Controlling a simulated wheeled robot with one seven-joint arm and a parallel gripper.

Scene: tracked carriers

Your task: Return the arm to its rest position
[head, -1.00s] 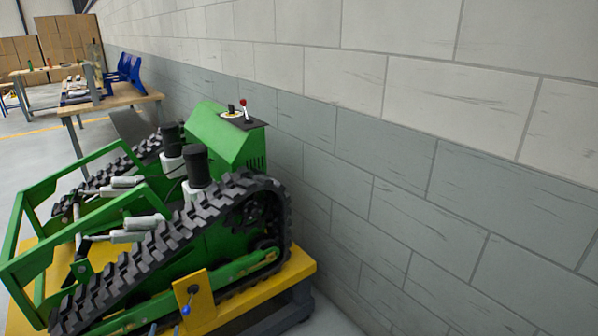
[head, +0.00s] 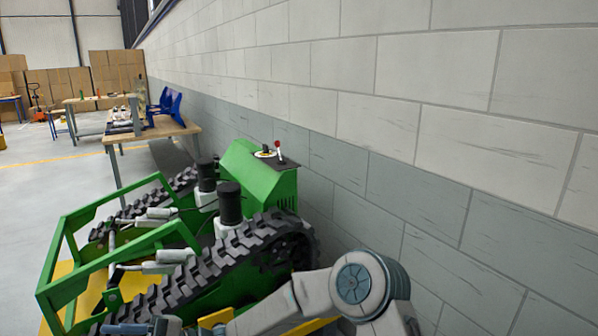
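My arm shows at the bottom of the head view, bent at a grey and white joint, with its links reaching left across the front of the carrier. My gripper cannot be made out; the far end of the arm runs to the bottom edge of the picture.
A grey block wall (head: 420,140) runs along the right, close to the arm. Cardboard boxes (head: 60,88) are stacked at the far end. The floor (head: 30,190) at the left is clear.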

